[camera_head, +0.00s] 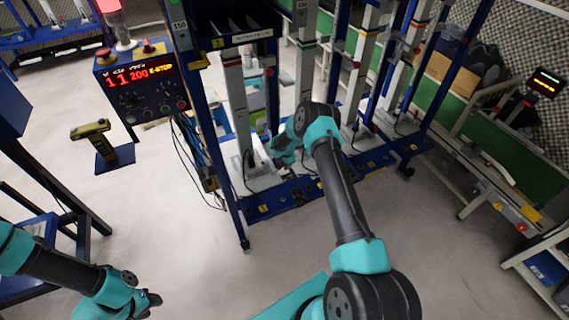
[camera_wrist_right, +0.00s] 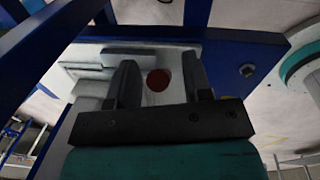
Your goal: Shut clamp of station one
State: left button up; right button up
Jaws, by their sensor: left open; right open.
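Station one appears to be the leftmost white column (camera_head: 236,105) in the blue rack, with a pale base at its foot. In the right wrist view, a round red part (camera_wrist_right: 158,80), perhaps the clamp's handle end, shows between the two fingers of my right gripper (camera_wrist_right: 160,72). The fingers are open and apart on either side of it; I cannot tell whether they touch it. In the head view my right gripper (camera_head: 284,150) is small and dark beside the column's foot, and the clamp is not clear. My left gripper (camera_head: 150,302) is open and empty over the floor at lower left.
The blue rack (camera_head: 285,200) has several more columns to the right of the first. A control box (camera_head: 145,85) with a red display reading E-STOP stands to its left, with loose cables (camera_head: 200,160) beside the rack's post. A green conveyor (camera_head: 520,165) lies at right. The front floor is mostly clear.

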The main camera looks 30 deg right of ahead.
jog(key=shift+c, duration=0.3)
grip_shut()
